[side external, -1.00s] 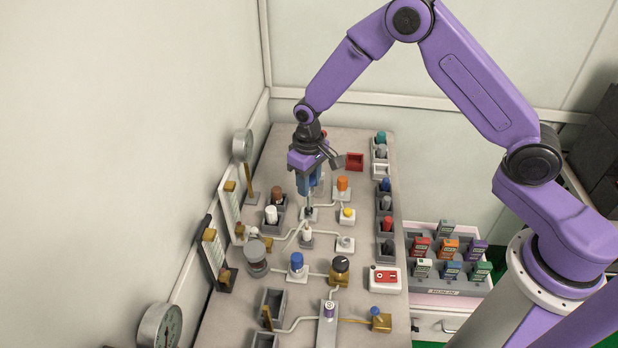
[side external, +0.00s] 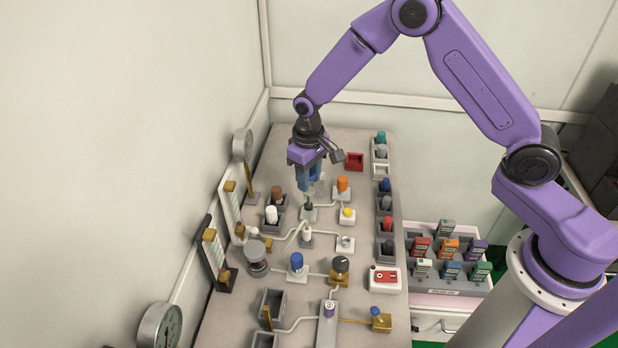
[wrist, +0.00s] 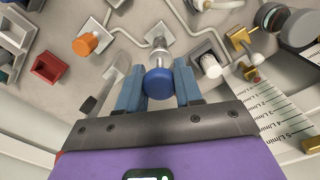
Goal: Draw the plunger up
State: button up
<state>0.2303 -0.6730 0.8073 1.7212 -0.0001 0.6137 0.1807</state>
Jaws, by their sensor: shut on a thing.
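The plunger has a round blue knob (wrist: 158,84) on a short pale stem, rising from a fitting on a pale square plate (wrist: 151,32) in the wrist view. My gripper (wrist: 159,80) is shut on the knob, one blue finger on each side. In the side view my gripper (side external: 309,184) points straight down over the plunger's fitting (side external: 308,205) near the upper middle of the panel. The fingers hide the knob there.
An orange cap (side external: 342,184) and a yellow-topped fitting (side external: 347,212) stand close right of my gripper. Brown (side external: 277,193) and white (side external: 271,214) plugs sit in holders to the left. A red box (side external: 354,161) lies behind right. Flow meters (side external: 229,205) line the left edge.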

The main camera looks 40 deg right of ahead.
jog(key=shift+r, duration=2.05)
jog(key=o, duration=1.7)
jog(key=shift+r, duration=0.1)
jog(key=shift+r, duration=2.9)
jog(key=s+d+r+n, duration=0.2)
jog(key=s+d+n, duration=0.1)
jog(key=s, duration=0.8)
jog(key=s+d+r+n, duration=0.2)
jog(key=s+d+n, duration=0.1)
jog(key=s, duration=0.8)
jog(key=s+d+r+n, duration=0.3)
jog(key=s, duration=0.8)
jog(key=shift+s+n, duration=0.15)
jog(key=shift+n, duration=0.15)
